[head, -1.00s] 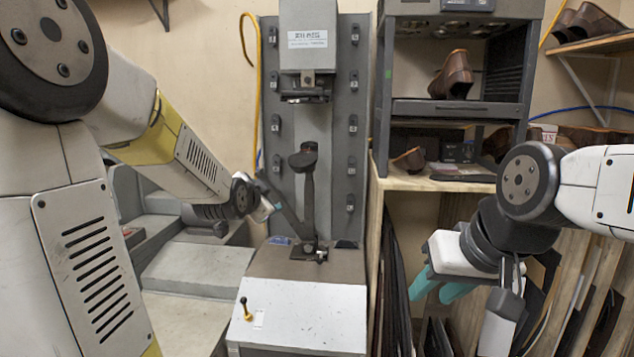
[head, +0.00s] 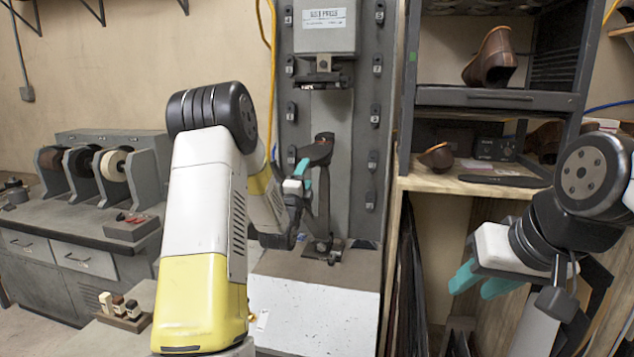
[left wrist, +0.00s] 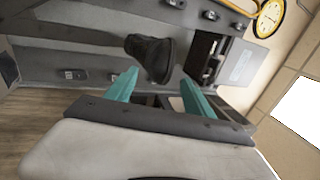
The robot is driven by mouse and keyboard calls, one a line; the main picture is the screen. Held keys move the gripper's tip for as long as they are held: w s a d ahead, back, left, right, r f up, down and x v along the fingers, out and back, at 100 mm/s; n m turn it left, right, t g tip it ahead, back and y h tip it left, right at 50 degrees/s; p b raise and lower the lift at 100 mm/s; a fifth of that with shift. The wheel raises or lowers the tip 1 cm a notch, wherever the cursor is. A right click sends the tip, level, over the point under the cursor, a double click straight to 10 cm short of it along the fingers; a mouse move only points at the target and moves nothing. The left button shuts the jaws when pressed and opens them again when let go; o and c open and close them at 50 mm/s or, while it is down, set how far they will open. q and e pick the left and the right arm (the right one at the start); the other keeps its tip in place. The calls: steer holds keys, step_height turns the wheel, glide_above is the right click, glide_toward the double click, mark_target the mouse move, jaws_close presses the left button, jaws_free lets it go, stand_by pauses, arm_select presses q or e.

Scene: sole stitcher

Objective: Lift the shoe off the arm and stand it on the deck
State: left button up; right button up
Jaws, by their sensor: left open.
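The stitcher's arm (head: 323,205) is a dark post rising from the machine's base, with a dark, shoe-like piece (head: 325,142) at its top. I cannot tell whether this piece is a shoe or the arm's own head. My left gripper (head: 302,175) is open beside the upper arm. In the left wrist view the dark piece (left wrist: 150,55) lies just beyond and between the open left fingertips (left wrist: 158,78); contact is unclear. A brown shoe (head: 490,60) stands on the rack's shelf (head: 480,97). My right gripper (head: 480,280) is open and empty, low at the right.
The stitcher's head (head: 325,25) hangs above the arm. A white-fronted base (head: 315,305) stands below. A second shoe (head: 437,157) lies on the wooden bench (head: 420,182). A grinder with wheels (head: 80,165) stands at the left. Dark panels lean below the bench.

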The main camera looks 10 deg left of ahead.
arm_select(q)
steer(key=shift+x, duration=3.3)
jaws_close()
steer(key=shift+r, duration=0.1)
